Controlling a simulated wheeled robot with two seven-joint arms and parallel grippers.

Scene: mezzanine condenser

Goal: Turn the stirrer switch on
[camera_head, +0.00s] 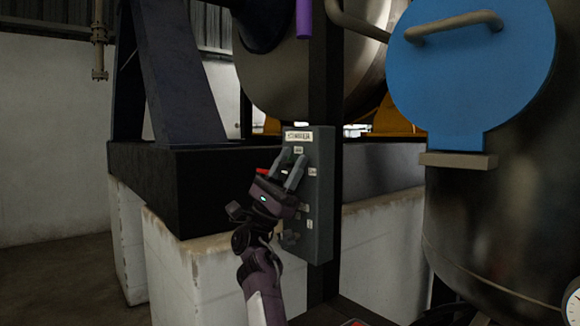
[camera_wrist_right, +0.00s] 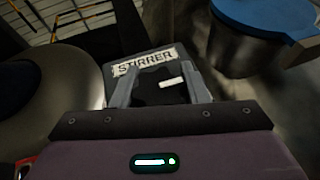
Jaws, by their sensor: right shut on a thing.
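The stirrer control box (camera_head: 318,190) is a grey upright panel fixed to a dark post, with a white STIRRER label at its top. The label (camera_wrist_right: 144,62) also reads clearly in the right wrist view. My right gripper (camera_head: 292,165) is at the upper part of the box's face. In the right wrist view its two fingers (camera_wrist_right: 160,90) straddle a dark knob-like switch (camera_wrist_right: 152,88) with a small white mark, and they are shut on it. The fingers hide part of the switch. A red part (camera_head: 262,171) shows beside the gripper. My left gripper is not in view.
A large steel vessel (camera_head: 485,230) with a blue round cover (camera_head: 475,65) stands close on the right. A dark steel frame (camera_head: 190,185) on white concrete blocks (camera_head: 190,265) lies behind and left of the box. Open floor (camera_head: 60,275) shows at the far left.

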